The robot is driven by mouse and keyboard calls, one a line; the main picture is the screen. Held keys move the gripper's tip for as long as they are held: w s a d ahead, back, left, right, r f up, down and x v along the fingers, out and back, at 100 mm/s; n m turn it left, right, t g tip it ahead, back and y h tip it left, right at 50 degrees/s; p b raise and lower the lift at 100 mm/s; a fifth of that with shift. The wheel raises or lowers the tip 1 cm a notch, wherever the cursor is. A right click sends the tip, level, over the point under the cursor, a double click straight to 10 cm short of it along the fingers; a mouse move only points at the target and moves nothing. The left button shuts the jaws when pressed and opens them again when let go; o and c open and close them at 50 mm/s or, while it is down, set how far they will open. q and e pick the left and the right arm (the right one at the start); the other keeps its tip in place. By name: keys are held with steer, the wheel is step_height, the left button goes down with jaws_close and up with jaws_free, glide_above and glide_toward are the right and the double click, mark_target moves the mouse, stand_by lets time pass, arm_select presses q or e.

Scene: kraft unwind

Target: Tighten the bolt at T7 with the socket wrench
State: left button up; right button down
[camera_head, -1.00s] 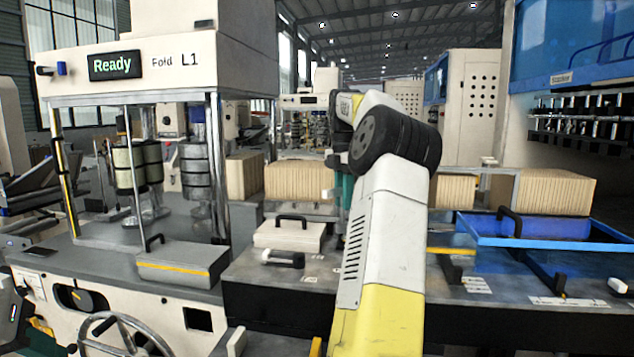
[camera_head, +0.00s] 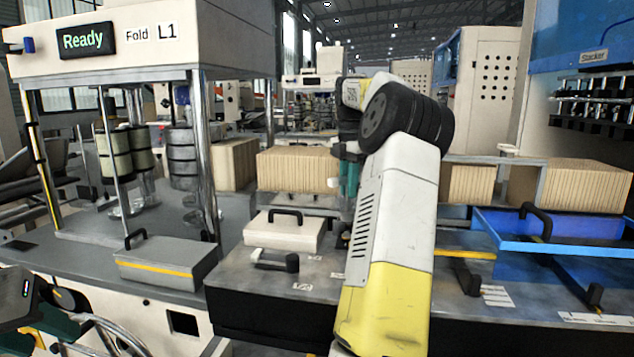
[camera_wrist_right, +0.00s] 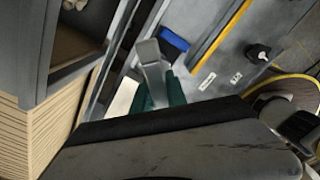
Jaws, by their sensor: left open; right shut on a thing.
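My right gripper (camera_head: 348,175) has teal fingers and is partly hidden behind my forearm, over the back of the dark worktop. In the right wrist view my right gripper (camera_wrist_right: 160,95) is shut on a light grey, elongated thing (camera_wrist_right: 151,62), apparently the socket wrench; its working end is not clear. My left gripper (camera_head: 50,325), dark with a teal finger, is open at the lower left corner, partly cut off by the picture edge. I cannot make out a T7 mark or its bolt; small white labels on the worktop are too small to read.
The folding machine (camera_head: 120,40) with a "Ready" screen stands left. A grey box with a handle (camera_head: 165,262), a pale box with a handle (camera_head: 285,232) and a black lever (camera_head: 275,261) are near the middle. A blue tray (camera_head: 560,248) lies right. Kraft stacks (camera_head: 298,170) stand behind.

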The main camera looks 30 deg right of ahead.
mark_target(348, 211)
steer(key=shift+f, duration=1.55)
steer(key=shift+f, duration=0.85)
stand_by(1.2)
steer(key=shift+m, duration=2.3)
